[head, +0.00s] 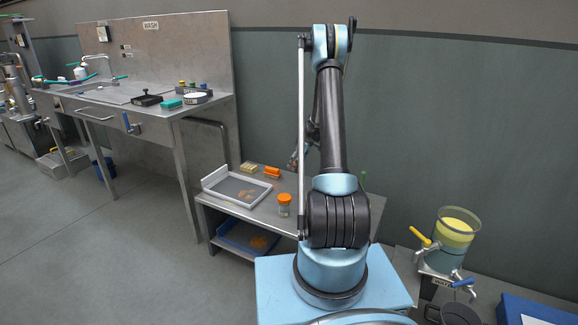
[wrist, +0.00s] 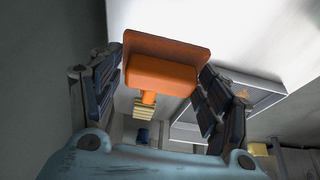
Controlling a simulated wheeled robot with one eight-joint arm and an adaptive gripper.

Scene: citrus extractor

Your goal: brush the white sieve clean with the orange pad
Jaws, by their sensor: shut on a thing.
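The white sieve (head: 222,199) lies on the low steel table in the head view, a pale rectangular frame around a grey mesh. Orange-brown residue (head: 250,194) lies on its right part. In the wrist view part of the sieve's frame (wrist: 262,83) shows at the right, beyond my right finger. My gripper (wrist: 163,92) is shut on an orange pad (wrist: 165,75) with a flat plate and a block-shaped back. The pad is apart from the sieve in the wrist view. In the head view my arm mostly hides the gripper, and the held pad cannot be made out.
Other orange pieces (head: 272,172) and a yellow stack (head: 249,168) lie behind the sieve. An orange-lidded jar (head: 284,206) stands right of it. A blue tray (head: 240,238) is on the shelf below. A wash bench (head: 150,110) stands left, a juice container (head: 453,240) right.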

